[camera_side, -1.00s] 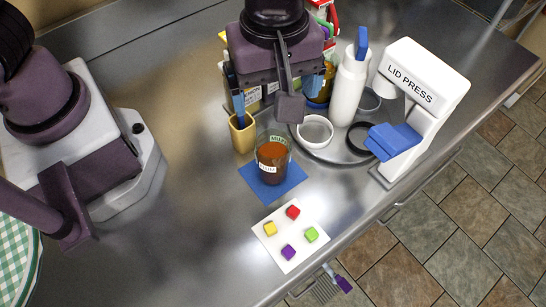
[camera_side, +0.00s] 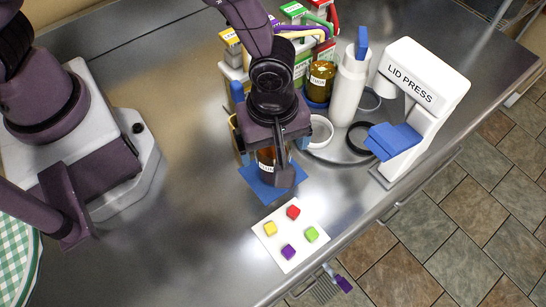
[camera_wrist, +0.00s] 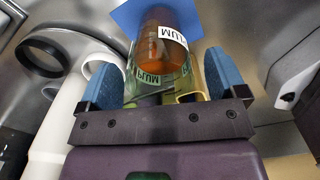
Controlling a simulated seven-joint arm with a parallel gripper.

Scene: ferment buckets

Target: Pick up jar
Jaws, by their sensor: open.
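A clear glass jar (camera_side: 266,161) with reddish-brown contents and a white label stands upright on a blue mat (camera_side: 262,185). My gripper (camera_side: 272,158) is above and around it, hiding most of it in the side view. In the wrist view the jar (camera_wrist: 163,45) shows its PLUM label, and the blue finger pads of my gripper (camera_wrist: 165,82) stand wide apart on either side of its line. The gripper is open; I cannot tell whether a pad touches the glass.
A tan cup (camera_side: 237,138) stands close beside the jar, partly hidden. The lid press (camera_side: 425,90) stands right. A white card (camera_side: 290,235) with coloured cubes lies in front.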

